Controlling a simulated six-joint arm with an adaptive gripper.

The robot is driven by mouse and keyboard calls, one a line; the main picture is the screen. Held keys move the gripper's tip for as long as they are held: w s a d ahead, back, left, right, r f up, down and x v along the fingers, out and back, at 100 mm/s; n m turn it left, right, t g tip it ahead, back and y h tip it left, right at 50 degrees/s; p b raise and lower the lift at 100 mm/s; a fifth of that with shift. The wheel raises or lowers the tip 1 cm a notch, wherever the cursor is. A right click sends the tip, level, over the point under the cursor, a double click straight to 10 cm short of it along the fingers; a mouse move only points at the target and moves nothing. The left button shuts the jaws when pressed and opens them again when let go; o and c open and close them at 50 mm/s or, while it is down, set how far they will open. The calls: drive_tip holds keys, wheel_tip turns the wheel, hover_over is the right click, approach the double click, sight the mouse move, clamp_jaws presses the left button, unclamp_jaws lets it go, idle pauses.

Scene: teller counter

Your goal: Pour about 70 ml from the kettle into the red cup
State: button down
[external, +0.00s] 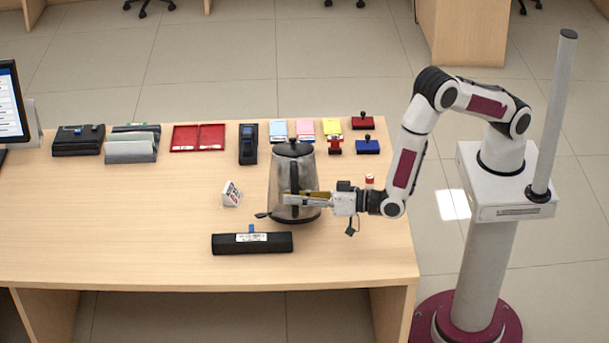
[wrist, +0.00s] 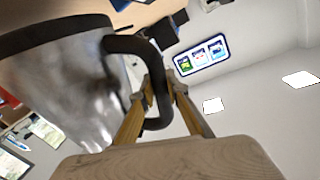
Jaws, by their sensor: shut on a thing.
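The kettle (external: 280,175) is a grey metal jug with a black lid and black handle, upright near the counter's right part. I cannot tell whether its base touches the counter. My gripper (external: 303,199) is shut on its handle. In the wrist view the black handle (wrist: 124,43) passes between the fingers of my gripper (wrist: 162,88), and the kettle body (wrist: 75,85) fills the left side, tilted in the picture. I cannot make out a red cup for certain; a small red-topped thing (external: 369,180) shows just behind my wrist.
A black bar-shaped holder (external: 252,243) lies in front of the kettle, and a small white sign (external: 231,194) stands to its left. Stamps (external: 367,146), coloured note pads (external: 305,128) and a black device (external: 248,144) stand behind. The counter's left front is clear.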

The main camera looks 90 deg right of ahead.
drive_tip(key=shift+a+f+n, duration=0.2)
drive_tip(key=shift+a+n, duration=0.1)
drive_tip(key=shift+n, duration=0.1)
drive_tip(key=shift+a+f+n+t, duration=0.25)
drive_tip(key=shift+f+n+t, duration=0.05)
drive_tip(key=shift+f+n, duration=0.75)
drive_tip(key=shift+r, duration=0.1)
drive_tip(key=shift+a, duration=0.1)
